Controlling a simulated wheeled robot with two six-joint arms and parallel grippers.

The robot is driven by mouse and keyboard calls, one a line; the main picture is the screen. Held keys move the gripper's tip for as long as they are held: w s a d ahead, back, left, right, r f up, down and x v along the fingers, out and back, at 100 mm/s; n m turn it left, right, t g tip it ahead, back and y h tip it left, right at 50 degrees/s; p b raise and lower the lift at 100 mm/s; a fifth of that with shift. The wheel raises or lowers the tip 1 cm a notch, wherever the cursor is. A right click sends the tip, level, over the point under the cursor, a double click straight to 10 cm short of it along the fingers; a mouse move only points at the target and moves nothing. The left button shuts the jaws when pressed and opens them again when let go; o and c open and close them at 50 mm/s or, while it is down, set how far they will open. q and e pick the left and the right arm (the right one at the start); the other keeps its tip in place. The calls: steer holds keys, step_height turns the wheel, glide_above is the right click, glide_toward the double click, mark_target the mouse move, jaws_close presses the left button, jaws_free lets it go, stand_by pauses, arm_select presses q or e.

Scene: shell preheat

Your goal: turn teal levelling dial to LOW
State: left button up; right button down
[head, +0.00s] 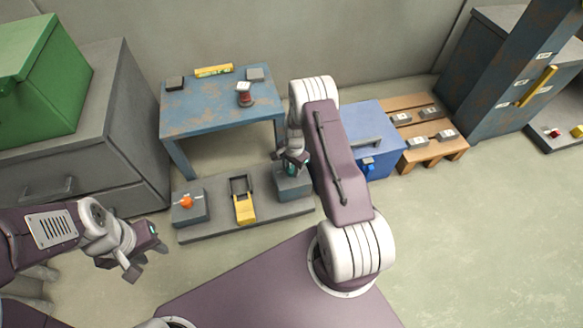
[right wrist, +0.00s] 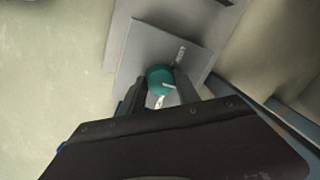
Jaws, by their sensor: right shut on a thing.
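The teal levelling dial (right wrist: 160,79) sits on a grey box (right wrist: 150,50) in the right wrist view, with a white pointer mark on its face. A small white label (right wrist: 181,55) is on the box beside it, too small to read. In the head view the dial (head: 291,169) is partly hidden by my right gripper (head: 291,162), on the right-hand box of a low grey platform (head: 236,226). My right gripper is shut on the dial, a finger at either side. My left gripper (head: 145,258) is empty and open at the lower left, away from the platform.
The same platform carries a box with an orange knob (head: 186,202) and a yellow-handled lever (head: 244,207). A blue table (head: 215,110) stands behind. A blue box (head: 372,150) and a wooden pallet (head: 425,150) lie to the right.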

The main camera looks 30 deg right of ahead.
steer(key=shift+r+n+p, duration=0.15)
steer(key=shift+n+p, duration=0.5)
steer(key=shift+n, duration=0.45)
steer(key=n+p, duration=0.1)
steer(key=n, duration=0.2)
steer(key=shift+n, duration=0.3)
steer(key=n+p, duration=0.1)
steer(key=n, duration=0.2)
steer(key=shift+d+y, duration=0.1)
steer(key=shift+y, duration=0.2)
steer(key=shift+w+n+g+p, duration=0.1)
steer(key=shift+n+g+p, duration=0.25)
steer(key=shift+n, duration=1.85)
steer(key=c, duration=0.9)
jaws_free()
steer(key=shift+f, duration=0.2)
